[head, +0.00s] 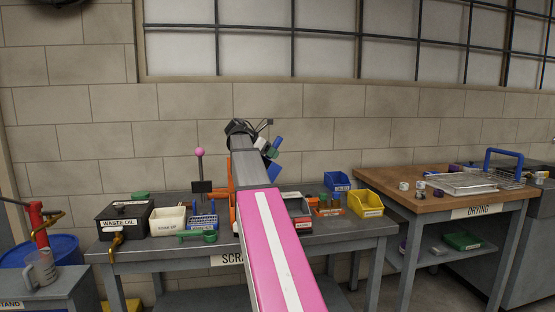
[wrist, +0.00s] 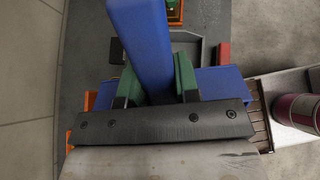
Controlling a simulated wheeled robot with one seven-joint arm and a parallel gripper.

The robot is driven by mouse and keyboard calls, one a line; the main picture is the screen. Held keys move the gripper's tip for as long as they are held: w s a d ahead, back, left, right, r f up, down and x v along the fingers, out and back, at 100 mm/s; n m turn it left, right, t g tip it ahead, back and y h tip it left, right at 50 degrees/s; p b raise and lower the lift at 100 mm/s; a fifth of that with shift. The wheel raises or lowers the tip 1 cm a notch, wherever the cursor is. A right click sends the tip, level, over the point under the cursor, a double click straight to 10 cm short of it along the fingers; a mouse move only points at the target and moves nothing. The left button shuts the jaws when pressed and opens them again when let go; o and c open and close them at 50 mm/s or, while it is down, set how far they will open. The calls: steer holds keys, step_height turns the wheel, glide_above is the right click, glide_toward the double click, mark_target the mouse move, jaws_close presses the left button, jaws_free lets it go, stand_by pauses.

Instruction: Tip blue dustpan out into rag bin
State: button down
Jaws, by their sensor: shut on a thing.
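My gripper (head: 270,149) is raised above the bench in the head view, with its green fingers shut on the blue dustpan (head: 273,167). In the wrist view, the green fingertips (wrist: 158,87) press on both sides of the blue dustpan's handle (wrist: 145,35). Wider blue parts of the dustpan (wrist: 222,82) show behind the fingers, partly hidden by the gripper. I cannot see what the pan holds. A grey bin with a red label (head: 303,224) stands on the bench, partly hidden by my arm. I cannot read which bin is the rag bin.
The bench also holds a black waste oil box (head: 124,221), a white tub (head: 167,222), a green scoop (head: 197,236), a blue bin (head: 337,181) and a yellow bin (head: 365,204). A wooden drying table (head: 425,201) stands right. The wall is close behind.

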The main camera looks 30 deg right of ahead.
steer(key=w+a+g+h, duration=0.1)
steer(key=a+h, duration=1.2)
steer(key=a, duration=0.4)
steer(key=shift+w+f, duration=0.35)
steer(key=shift+f, duration=0.1)
steer(key=shift+a, duration=0.1)
stand_by(1.4)
